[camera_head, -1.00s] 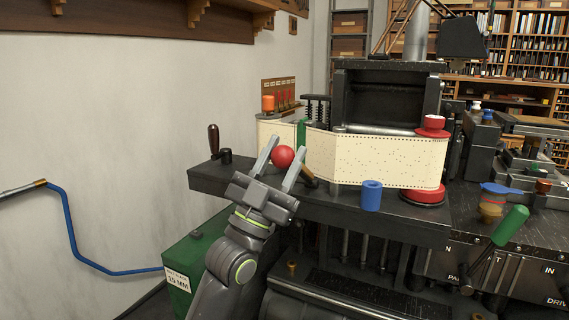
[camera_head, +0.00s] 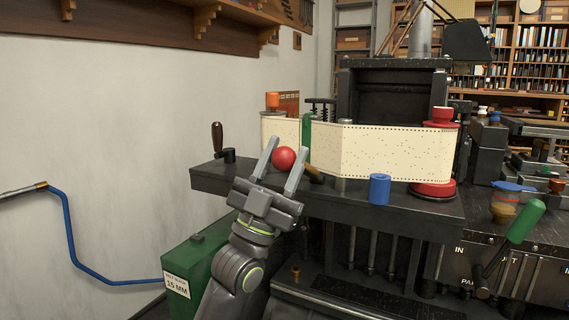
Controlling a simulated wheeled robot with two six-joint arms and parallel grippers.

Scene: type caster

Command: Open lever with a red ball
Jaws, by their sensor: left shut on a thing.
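The red ball (camera_head: 283,158) of the lever stands in front of the cream punched paper band, above the dark machine ledge. My left gripper (camera_head: 287,150) reaches up from below, with one finger on each side of the ball, and is shut on it. A brown, rod-like part (camera_head: 315,173) shows just right of the right finger. I cannot tell whether it belongs to the same lever, whose stem is hidden behind the gripper. My right gripper is not in view.
A crank with a dark wooden handle (camera_head: 217,136) stands on the ledge (camera_head: 212,181) to the left. The paper band (camera_head: 390,153), a blue cylinder (camera_head: 379,189) and a red spool (camera_head: 433,189) are to the right. A green-handled lever (camera_head: 524,222) is at the far right.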

